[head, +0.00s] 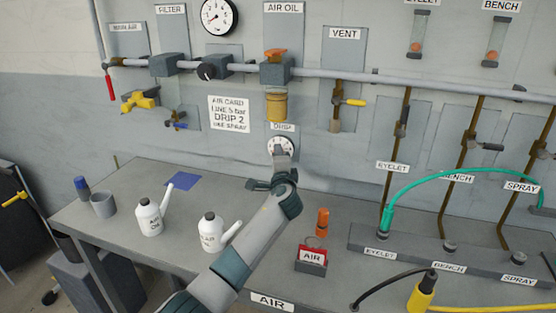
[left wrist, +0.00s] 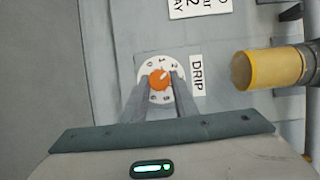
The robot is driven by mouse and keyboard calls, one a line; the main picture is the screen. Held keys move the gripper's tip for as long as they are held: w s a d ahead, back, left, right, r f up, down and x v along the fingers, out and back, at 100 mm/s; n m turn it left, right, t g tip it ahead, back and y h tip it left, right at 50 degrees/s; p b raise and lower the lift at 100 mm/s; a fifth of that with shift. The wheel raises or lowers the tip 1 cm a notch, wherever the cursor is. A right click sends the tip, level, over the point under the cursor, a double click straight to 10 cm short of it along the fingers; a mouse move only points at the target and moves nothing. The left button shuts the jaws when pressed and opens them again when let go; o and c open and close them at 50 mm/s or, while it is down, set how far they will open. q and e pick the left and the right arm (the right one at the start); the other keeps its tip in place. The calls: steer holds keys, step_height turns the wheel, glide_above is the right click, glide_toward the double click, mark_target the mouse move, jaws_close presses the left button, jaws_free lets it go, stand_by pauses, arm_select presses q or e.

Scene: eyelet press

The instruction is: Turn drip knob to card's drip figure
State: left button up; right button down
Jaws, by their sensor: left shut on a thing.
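The drip dial (head: 281,145) is a white numbered disc on the wall under the DRIP label (head: 283,127). In the left wrist view its orange knob (left wrist: 159,79) sits at the disc's centre. A pale mark on the knob points up and right, roughly at the figure 2; the exact alignment is hard to tell. My left gripper (left wrist: 160,90) is shut on the knob, one finger on each side, and covers the lower part of the dial. The air card (head: 229,114) on the wall reads DRIP 2. My right gripper is not in view.
A yellow bowl (head: 276,105) hangs under the air oil unit, just above the dial. A green hose (head: 455,172) arcs at right.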

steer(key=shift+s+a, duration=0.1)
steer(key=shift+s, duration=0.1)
arm_select(q)
steer(key=o, duration=1.1)
steer(key=shift+c, duration=0.2)
steer(key=shift+s, duration=0.15)
steer(key=s+d+b, duration=0.1)
steer(key=s+b, duration=0.1)
steer(key=s, duration=1.5)
steer(key=shift+d+r+b, duration=0.2)
steer(key=shift+b, duration=0.15)
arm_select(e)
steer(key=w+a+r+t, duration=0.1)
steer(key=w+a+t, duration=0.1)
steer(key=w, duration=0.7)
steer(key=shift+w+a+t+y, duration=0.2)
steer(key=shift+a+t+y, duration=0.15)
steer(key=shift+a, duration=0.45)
arm_select(q)
steer(key=shift+s+f, duration=0.1)
steer(key=shift+s, duration=0.05)
